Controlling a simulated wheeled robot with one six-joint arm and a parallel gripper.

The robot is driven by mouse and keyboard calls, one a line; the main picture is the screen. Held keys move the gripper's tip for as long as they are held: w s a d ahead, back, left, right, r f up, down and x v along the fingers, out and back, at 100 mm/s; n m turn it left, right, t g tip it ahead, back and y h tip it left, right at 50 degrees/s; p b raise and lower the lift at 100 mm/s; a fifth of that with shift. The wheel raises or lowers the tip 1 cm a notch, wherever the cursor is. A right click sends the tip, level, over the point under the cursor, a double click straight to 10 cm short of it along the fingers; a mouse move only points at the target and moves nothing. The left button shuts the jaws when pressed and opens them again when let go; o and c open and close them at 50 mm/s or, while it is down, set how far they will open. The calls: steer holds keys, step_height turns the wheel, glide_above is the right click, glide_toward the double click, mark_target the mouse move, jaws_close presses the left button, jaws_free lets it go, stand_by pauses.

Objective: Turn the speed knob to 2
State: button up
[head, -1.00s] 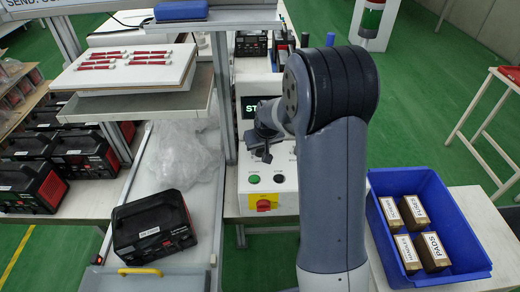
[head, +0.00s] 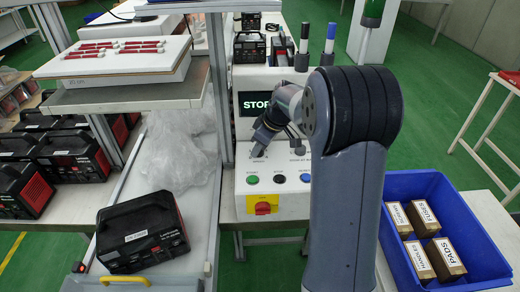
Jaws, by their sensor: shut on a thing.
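The white control box (head: 236,190) stands in the middle, with a display (head: 262,103) that reads STOP. My gripper (head: 258,151) is down at the left part of its sloped panel, shut on a small knob there. The fingers hide most of that knob, and its setting cannot be read. A second dark knob (head: 296,146) sits to the right, partly behind my arm, above a small label whose print is too small to read fully. I cannot tell from the labels which knob is for speed.
Below are a green button (head: 252,180), a black button (head: 279,179), a blue button (head: 305,178) and a red switch on a yellow plate (head: 263,208). A metal post (head: 216,80) rises close on the left. A blue crate (head: 465,205) of boxes is at right.

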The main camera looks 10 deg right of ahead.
stand_by(0.3)
steer(key=o, duration=1)
steer(key=shift+c, duration=0.2)
steer(key=v, duration=1)
steer(key=shift+r, duration=0.4)
steer(key=shift+d, duration=0.1)
steer(key=x, duration=1)
steer(key=shift+f, duration=0.4)
